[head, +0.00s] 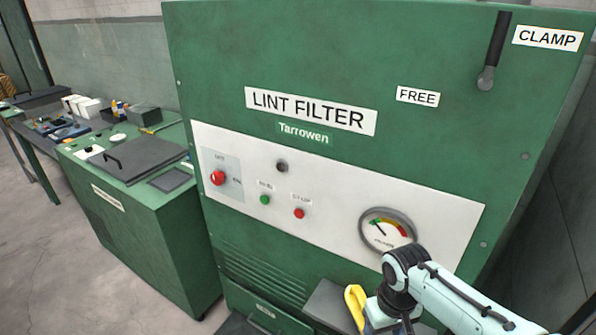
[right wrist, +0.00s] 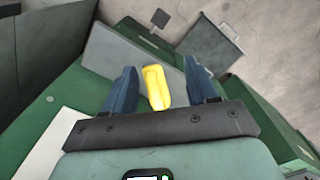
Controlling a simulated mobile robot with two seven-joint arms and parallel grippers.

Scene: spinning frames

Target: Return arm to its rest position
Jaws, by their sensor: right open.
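My right arm (head: 455,300) comes in from the lower right of the head view, in front of the green lint filter machine (head: 400,50). My right gripper (right wrist: 160,80) is open, its two blue fingers apart in the right wrist view. A yellow piece, like a handle, (right wrist: 154,88) shows between the fingers, with a gap on each side. The yellow piece (head: 355,304) also shows beside my right wrist in the head view, near a grey plate (head: 326,304) low on the machine. My fingers are mostly hidden there. My left gripper is out of view.
The machine's white panel carries a gauge (head: 388,231), a red knob (head: 218,178) and small buttons. A black lever (head: 490,60) hangs at the top right, between the FREE and CLAMP labels. A green cabinet (head: 140,230) stands left; open floor (head: 40,260) lies beyond it.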

